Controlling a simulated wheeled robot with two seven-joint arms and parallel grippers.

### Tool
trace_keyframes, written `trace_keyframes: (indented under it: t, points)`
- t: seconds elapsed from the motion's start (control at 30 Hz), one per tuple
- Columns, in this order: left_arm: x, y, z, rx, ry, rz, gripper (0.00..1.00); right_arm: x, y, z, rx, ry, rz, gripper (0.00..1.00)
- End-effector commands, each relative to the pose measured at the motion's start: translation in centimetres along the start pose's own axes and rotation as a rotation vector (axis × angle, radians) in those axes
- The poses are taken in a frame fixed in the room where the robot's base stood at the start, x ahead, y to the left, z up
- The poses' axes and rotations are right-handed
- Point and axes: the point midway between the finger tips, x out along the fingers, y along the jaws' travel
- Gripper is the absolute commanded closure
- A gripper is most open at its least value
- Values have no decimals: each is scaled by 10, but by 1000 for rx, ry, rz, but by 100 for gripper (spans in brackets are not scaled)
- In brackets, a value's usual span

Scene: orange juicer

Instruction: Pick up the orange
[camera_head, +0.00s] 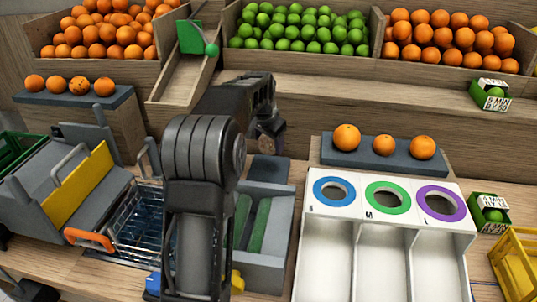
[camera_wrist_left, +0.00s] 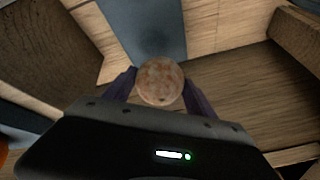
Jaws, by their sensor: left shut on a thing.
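My left arm rises through the middle of the head view, and my left gripper (camera_head: 268,135) is at its far end, dark and partly hidden by the wrist. In the left wrist view, the gripper (camera_wrist_left: 160,88) is shut on a round, mottled, pale brownish orange (camera_wrist_left: 160,80) held between its two dark fingers. In the head view this held orange cannot be made out clearly. Three oranges (camera_head: 383,145) sit on a dark board (camera_head: 330,155) at the right. A row of several oranges (camera_head: 80,86) lies on another dark board at the left. My right gripper is not in view.
Crates of oranges (camera_head: 450,35) and green limes (camera_head: 295,28) line the back. A white sorter (camera_head: 352,260) with blue, green and purple rings stands at right. A wire basket (camera_head: 140,225) and a grey tray (camera_head: 268,225) flank my arm. Small lime boxes stand far right.

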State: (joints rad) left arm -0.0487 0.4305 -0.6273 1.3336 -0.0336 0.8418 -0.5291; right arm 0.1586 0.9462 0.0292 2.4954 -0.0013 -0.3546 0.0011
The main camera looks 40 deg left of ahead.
Motion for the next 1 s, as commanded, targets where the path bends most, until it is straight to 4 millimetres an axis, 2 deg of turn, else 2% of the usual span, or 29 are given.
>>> trace_keyframes:
  t: [0.1,0.23,1.0]
  points:
    - [-18,-4,-8,-1,4,-1,84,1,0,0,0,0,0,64]
    - [-26,-6,-11,0,1,-1,84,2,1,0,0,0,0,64]
    - [-27,-6,-11,0,1,0,84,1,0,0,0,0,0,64]
